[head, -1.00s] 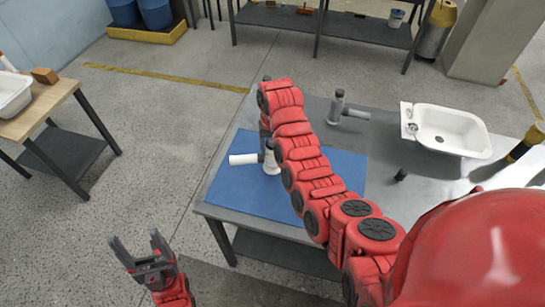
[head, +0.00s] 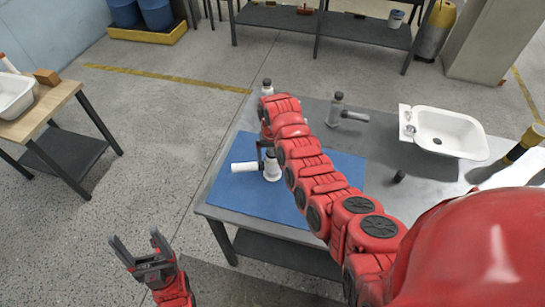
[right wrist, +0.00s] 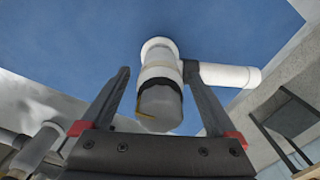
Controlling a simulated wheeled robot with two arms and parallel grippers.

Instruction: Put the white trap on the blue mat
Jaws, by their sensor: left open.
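The white trap (head: 245,167) stands on the blue mat (head: 232,194), with its side pipe pointing left in the head view. In the right wrist view the trap (right wrist: 225,75) has a dark collar and a grey top, and its round base is against the mat (right wrist: 90,35). My right gripper (right wrist: 157,72) is open, with one finger on either side of the trap's upright body and a gap at the left finger. In the head view my right arm partly hides that gripper. My left gripper (head: 138,246) is open and empty, off the table at lower left.
Behind the mat stand a white dark-capped part (head: 267,87) and a grey trap-like part (head: 337,108). A white basin (head: 450,131) and a small black piece (head: 399,176) are on the right. A wooden table (head: 50,105) is at far left.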

